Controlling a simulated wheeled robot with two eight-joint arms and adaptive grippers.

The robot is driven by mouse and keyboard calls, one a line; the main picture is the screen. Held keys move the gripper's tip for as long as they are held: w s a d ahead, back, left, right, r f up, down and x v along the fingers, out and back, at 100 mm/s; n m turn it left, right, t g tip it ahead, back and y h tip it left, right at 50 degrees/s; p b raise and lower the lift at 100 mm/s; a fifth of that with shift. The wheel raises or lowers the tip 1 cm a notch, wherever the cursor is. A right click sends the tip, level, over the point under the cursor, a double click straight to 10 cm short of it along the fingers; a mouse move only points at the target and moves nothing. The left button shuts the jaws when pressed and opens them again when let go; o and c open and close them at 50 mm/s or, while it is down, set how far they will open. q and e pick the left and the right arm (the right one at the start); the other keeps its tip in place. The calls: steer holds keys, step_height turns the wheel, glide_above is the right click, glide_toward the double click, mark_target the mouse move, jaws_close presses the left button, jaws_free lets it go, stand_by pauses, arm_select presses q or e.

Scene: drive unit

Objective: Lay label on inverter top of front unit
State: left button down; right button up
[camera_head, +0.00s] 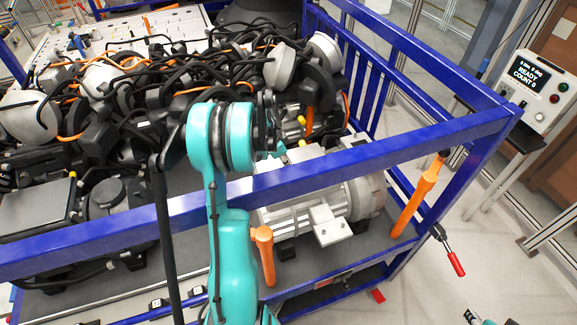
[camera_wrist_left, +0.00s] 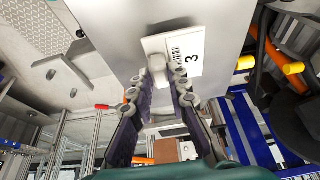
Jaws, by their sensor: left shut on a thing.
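The label (camera_wrist_left: 190,46) is a white card with a barcode and the number 3. In the left wrist view it is against or just over a smooth grey metal face (camera_wrist_left: 120,22); I cannot tell if they touch. My left gripper (camera_wrist_left: 167,82) is shut on a pale raised part at the label's edge. In the head view my teal left arm hides that gripper and the label. The front unit (camera_head: 335,200), a silver finned housing, lies behind the blue front rail, its top partly covered by rail and arm. A teal and dark bit of my right arm shows at the bottom right edge.
A blue rail (camera_head: 400,148) crosses in front of the unit. Orange posts (camera_head: 415,203) stand at the rack's front. Black and orange cables (camera_head: 180,60) crowd the left and back. A display box (camera_head: 540,88) reads READY, COUNT 0. Floor is open at the lower right.

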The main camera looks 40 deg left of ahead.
arm_select(q)
steer(key=shift+f, duration=0.65)
steer(key=shift+w+a+f, duration=0.1)
steer(key=shift+f, duration=0.3)
steer(key=c, duration=1.5)
jaws_free()
steer(key=shift+f, duration=0.1)
steer(key=shift+o, duration=0.2)
steer(key=shift+r, duration=0.2)
steer(key=b+v, duration=0.1)
steer(key=v, duration=1.1)
